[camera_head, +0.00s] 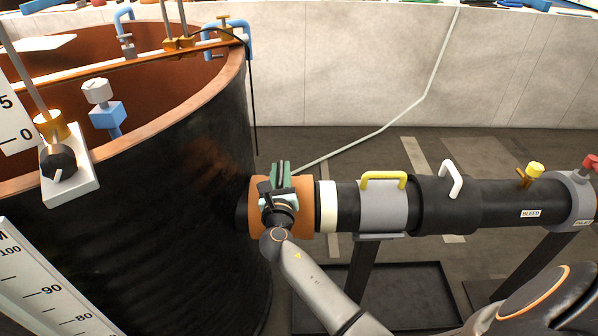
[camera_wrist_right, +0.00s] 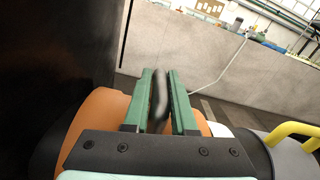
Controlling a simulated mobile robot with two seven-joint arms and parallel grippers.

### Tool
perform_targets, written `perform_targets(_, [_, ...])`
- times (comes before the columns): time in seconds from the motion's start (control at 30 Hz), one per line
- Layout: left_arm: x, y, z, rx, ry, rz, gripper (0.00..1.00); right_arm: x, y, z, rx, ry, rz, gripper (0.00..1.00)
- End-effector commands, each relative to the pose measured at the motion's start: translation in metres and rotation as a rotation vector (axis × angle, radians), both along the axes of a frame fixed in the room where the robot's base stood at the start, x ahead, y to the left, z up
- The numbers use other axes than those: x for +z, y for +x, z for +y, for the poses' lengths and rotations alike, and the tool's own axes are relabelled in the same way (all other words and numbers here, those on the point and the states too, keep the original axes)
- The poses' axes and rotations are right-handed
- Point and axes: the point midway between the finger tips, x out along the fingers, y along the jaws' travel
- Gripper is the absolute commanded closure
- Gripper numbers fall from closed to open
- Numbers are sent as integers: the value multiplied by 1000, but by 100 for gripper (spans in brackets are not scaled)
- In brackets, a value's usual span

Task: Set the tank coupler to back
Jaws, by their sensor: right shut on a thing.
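The tank coupler (camera_head: 303,220) is an orange collar on the black pipe, right beside the big dark tank. It also shows in the wrist view (camera_wrist_right: 90,120), behind the gripper. My right gripper (camera_head: 281,175) is over the top of the coupler. Its green fingers (camera_wrist_right: 160,100) are shut on a dark upright lever (camera_wrist_right: 160,90) that stands up from the coupler. The gripper hides much of the lever and the middle of the coupler in the head view. My left gripper is not in view.
The tank (camera_head: 150,200) stands close on the left. To the right, the pipe carries a grey sleeve with a yellow handle (camera_head: 384,175), a white handle (camera_head: 452,178) and a yellow valve (camera_head: 535,170). A black tray (camera_head: 420,290) lies below. Floor behind the pipe is mostly clear.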

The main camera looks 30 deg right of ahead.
Motion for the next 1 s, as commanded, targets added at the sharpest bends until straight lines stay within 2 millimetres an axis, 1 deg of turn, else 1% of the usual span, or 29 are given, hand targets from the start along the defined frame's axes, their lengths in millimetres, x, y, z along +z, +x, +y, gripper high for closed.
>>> perform_targets(0.03, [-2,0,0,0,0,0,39,-1,4,7,6,-1,0,100])
perform_targets(0.1, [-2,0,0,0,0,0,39,0,6,10,5,-2,-1,100])
perform_targets(0.37, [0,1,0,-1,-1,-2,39,1,6,12,8,-2,-1,100])
perform_targets(0.4, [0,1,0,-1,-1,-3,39,1,6,12,9,-2,-1,75])
perform_targets(0.63, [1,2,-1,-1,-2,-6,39,1,6,11,6,-2,-1,49])
perform_targets(1.0, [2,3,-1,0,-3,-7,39,1,5,8,2,-2,-1,48])
